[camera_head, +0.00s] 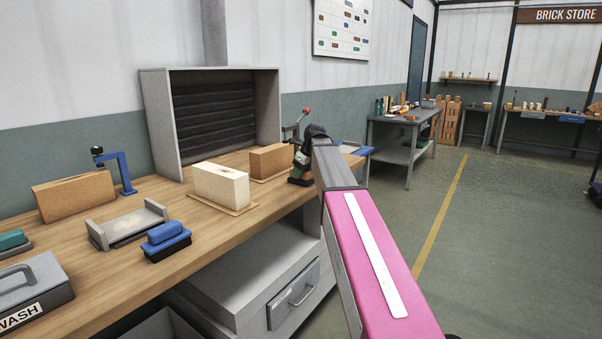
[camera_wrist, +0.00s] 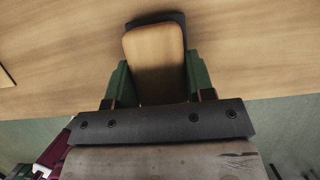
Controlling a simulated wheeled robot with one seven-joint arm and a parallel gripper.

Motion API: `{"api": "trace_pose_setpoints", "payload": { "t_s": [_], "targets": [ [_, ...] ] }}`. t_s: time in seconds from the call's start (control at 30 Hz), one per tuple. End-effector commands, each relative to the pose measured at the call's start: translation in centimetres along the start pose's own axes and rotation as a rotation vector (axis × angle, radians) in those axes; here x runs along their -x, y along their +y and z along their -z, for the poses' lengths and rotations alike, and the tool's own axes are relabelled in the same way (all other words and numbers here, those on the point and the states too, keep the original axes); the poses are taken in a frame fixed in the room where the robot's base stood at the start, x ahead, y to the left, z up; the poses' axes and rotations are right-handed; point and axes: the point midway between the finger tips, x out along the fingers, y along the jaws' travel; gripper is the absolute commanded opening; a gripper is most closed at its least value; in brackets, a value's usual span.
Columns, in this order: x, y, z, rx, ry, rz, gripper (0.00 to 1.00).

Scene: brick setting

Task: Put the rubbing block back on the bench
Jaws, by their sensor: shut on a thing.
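My gripper (camera_wrist: 160,85) is shut on a block with a tan wooden top and a dark base, which I take for the rubbing block (camera_wrist: 155,48). Its green fingers press on both sides of the block. In the head view my gripper (camera_head: 301,168) is at the right end of the wooden bench (camera_head: 195,253), near its front edge, and the block is mostly hidden there. The bench surface shows beneath the block in the wrist view. I cannot tell whether the block touches the bench or is just above it.
A cream brick (camera_head: 221,186) and an orange-brown brick (camera_head: 270,161) stand on boards left of my gripper. A blue-handled brush (camera_head: 166,240), a grey cradle (camera_head: 126,225) and a larger brick (camera_head: 75,194) are further left. A grey booth (camera_head: 160,118) stands behind. Open floor lies right.

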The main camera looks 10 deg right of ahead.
Motion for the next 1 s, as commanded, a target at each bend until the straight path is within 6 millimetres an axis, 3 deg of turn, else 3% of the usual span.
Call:
{"api": "trace_pose_setpoints", "payload": {
  "t_s": [0.2,0.23,0.3,0.67,0.83,1.0],
  "targets": [
    [-0.2,0.0,0.1,0.0,0.0,0.0,0.27],
    [-0.3,0.0,0.1,0.0,0.0,0.0,0.52],
    [-0.2,0.0,0.1,0.0,0.0,0.0,0.74],
    [0.1,0.0,-0.1,0.0,0.0,0.0,0.74],
    [2.0,0.0,0.0,-0.001,-0.001,0.001,0.74],
    [5.4,0.0,0.0,-0.001,-0.001,0.001,0.74]
  ]
}}
